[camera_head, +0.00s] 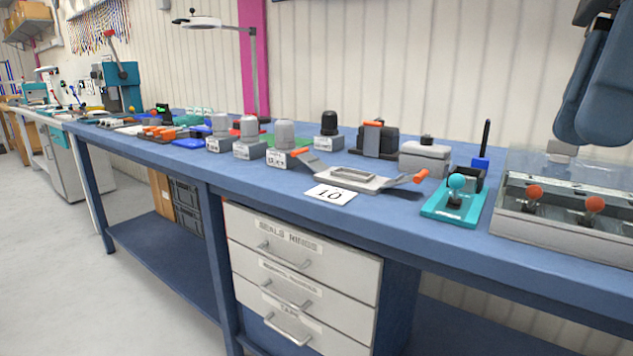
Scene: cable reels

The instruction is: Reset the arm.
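The dark blue-grey links at the upper right edge of the head view look like part of my arm (597,85). They hang above the right end of the blue workbench (450,235). My gripper is not visible in this view, so its opening and anything in it are hidden. No object is seen touching the visible arm part.
A clear-lidded box with red knobs (515,221) lies below the arm, beside a teal-based device (455,203). A grey tray with orange-tipped handles (360,179) and several grey-domed units (281,137) stand further left. Drawers (300,270) sit under the bench; floor at left is clear.

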